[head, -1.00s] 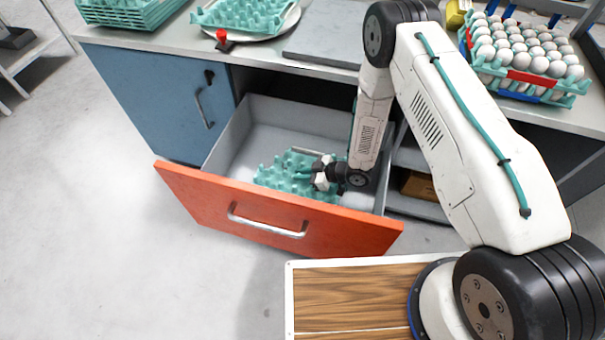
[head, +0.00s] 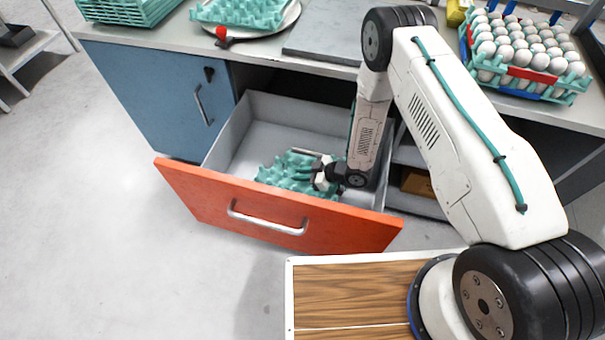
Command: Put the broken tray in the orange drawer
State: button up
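The orange drawer (head: 275,210) is pulled open, with its grey inner wall (head: 290,108) showing behind the orange front. A teal egg tray (head: 285,172) is inside the drawer, toward its front; its lower edge is hidden by the drawer front. My gripper (head: 325,174) reaches down into the drawer at the right end of this tray. The fingers are small and partly covered by the tray and my wrist, so I cannot tell whether they hold it.
On the counter (head: 330,62) stand a stack of teal trays (head: 130,12), another teal tray (head: 240,12) on a round white plate, and a tray of white eggs (head: 525,50) at right. A blue cabinet door (head: 160,100) is left of the drawer.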

jog(key=o, duration=0.3)
notch_tip(320, 180, up, 68)
dwell(1.4)
jog(key=shift+r, duration=0.1)
